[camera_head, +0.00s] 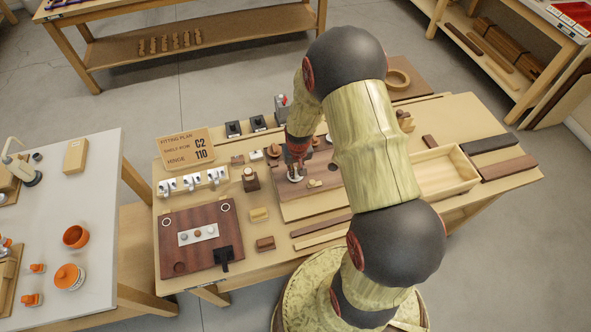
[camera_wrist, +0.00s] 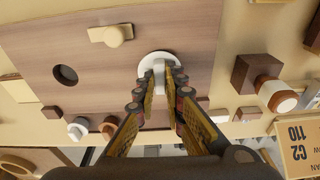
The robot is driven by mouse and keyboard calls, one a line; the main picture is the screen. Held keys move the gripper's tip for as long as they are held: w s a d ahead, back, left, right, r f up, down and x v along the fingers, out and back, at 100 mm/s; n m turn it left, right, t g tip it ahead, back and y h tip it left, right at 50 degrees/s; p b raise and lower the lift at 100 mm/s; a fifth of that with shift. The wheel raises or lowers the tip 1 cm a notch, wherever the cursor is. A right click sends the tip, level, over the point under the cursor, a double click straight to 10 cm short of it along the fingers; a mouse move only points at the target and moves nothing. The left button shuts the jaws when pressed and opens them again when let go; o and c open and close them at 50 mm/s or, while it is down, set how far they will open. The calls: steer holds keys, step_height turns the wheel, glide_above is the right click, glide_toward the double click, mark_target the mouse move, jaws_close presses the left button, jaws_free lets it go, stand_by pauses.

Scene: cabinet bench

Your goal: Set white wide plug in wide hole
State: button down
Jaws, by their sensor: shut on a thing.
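The white plug (camera_wrist: 159,60) has a round, wide white head with a narrow white grip. My gripper (camera_wrist: 161,84) is shut on that grip, one finger on each side. The plug's head is over the brown board (camera_wrist: 200,40); I cannot tell whether it is seated in a hole or just above the surface. A dark round hole (camera_wrist: 65,74) is open in the board, left of the plug. In the head view my gripper (camera_head: 296,168) points down at the brown board (camera_head: 282,196), with the white plug (camera_head: 295,178) under it. My arm hides part of the board there.
A pale wooden knob (camera_wrist: 111,35) sits on the board near the plug. A dark block with a white-banded peg (camera_wrist: 280,93) stands to the right. A white ring-like piece (camera_wrist: 79,127) lies off the board's edge. The head view shows a wooden tray (camera_head: 443,172) right of my arm.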

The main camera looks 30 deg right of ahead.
steer(key=c, duration=1.8)
jaws_free()
steer(key=shift+c, duration=0.2)
steer(key=o, duration=0.4)
steer(key=shift+o, duration=0.2)
steer(key=shift+r, duration=0.1)
steer(key=shift+r+p, duration=2.45)
steer(key=shift+r, duration=1.2)
